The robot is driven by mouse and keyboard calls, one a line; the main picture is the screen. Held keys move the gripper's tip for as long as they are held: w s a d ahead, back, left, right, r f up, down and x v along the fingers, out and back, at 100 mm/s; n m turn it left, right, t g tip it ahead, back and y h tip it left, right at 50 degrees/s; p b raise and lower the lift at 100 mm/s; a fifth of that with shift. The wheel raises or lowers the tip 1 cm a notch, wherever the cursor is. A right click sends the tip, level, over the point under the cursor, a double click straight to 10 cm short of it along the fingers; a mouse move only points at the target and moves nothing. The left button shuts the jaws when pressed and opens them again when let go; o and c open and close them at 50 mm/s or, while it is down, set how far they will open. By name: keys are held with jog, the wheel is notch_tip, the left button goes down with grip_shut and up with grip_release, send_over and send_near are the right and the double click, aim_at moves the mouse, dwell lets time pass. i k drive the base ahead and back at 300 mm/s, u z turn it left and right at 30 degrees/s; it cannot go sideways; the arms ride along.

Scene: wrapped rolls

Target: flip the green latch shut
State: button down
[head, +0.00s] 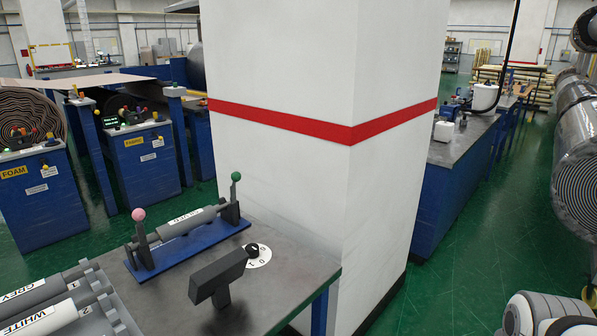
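The green latch (235,192) is a dark lever with a green ball on top. It stands roughly upright at the right end of a blue base (203,245) on the grey table. A matching lever with a pink ball (139,214) stands roughly upright at the left end. A grey roll (188,222) with a white label lies between the two levers; I cannot read the label surely. My gripper is not in view, so its distance from the latch cannot be told.
A dark grey T-shaped object (217,276) stands at the table's front, near a black knob (253,249) on a white dial. A white pillar (285,165) with a red band rises close behind the table.

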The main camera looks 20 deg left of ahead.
aim_at(236, 177)
jog(key=u, duration=0.7)
jog(key=i, duration=0.95)
jog(key=u, duration=0.7)
jog(key=k, duration=0.85)
jog(key=u, duration=0.15)
jog(key=i, duration=0.9)
jog(key=z, duration=0.05)
